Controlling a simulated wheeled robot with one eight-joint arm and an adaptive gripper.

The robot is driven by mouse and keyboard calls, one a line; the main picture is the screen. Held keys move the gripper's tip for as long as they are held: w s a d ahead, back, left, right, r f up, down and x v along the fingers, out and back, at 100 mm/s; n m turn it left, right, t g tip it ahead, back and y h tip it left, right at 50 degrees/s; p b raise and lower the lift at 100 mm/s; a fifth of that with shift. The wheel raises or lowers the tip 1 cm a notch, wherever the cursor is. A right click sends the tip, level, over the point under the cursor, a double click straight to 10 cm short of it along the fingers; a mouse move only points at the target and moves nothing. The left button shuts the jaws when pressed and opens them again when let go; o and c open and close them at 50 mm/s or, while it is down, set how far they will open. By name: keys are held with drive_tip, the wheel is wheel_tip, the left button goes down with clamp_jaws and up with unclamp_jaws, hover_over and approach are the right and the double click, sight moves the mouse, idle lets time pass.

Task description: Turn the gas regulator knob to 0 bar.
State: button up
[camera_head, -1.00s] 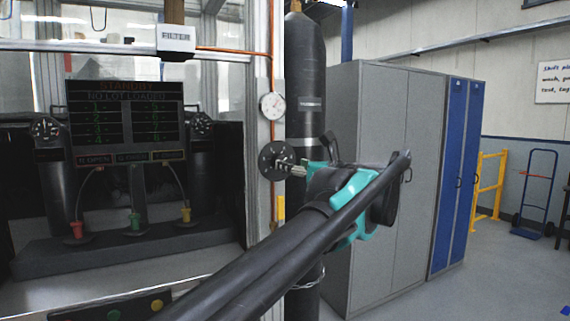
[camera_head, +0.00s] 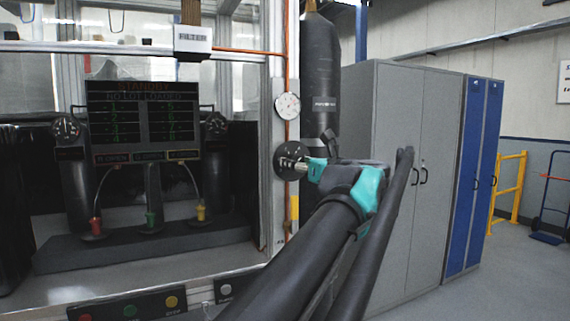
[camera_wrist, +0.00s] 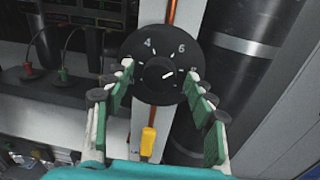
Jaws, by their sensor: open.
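The regulator knob (camera_wrist: 153,78) is a black round hub on a black dial disc (camera_wrist: 150,45) with white numbers. In the wrist view, 4 and 6 show at the top, and the knob's white mark points right and slightly up, past 6. The dial's sides are partly hidden by my fingers. My gripper (camera_wrist: 160,79) is open, its green-padded fingers on either side of the hub. I cannot tell whether they touch it. In the head view, my gripper (camera_head: 301,166) is at the dial disc (camera_head: 287,152) and hides much of the knob.
A round white gauge (camera_head: 288,105) is above the dial on the frame post. A black gas cylinder (camera_head: 321,75) stands behind. Grey lockers (camera_head: 380,120) are to the right. A glazed enclosure with a display (camera_head: 142,120) is left. A yellow part (camera_wrist: 148,140) hangs below the dial.

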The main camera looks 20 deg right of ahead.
drive_tip(key=c, duration=1.2)
drive_tip(key=shift+o, duration=0.2)
drive_tip(key=shift+n, duration=0.3)
drive_tip(key=shift+a+f+n+h, duration=0.1)
drive_tip(key=shift+n+h, duration=0.3)
drive_tip(key=shift+n, duration=4.95)
drive_tip(key=shift+a+f+n+h, duration=0.1)
drive_tip(key=shift+n+h, duration=0.3)
drive_tip(key=shift+n, duration=4.9)
drive_tip(key=shift+a+f+n+h, duration=0.1)
drive_tip(key=shift+n+h, duration=0.3)
drive_tip(key=shift+n, duration=5.25)
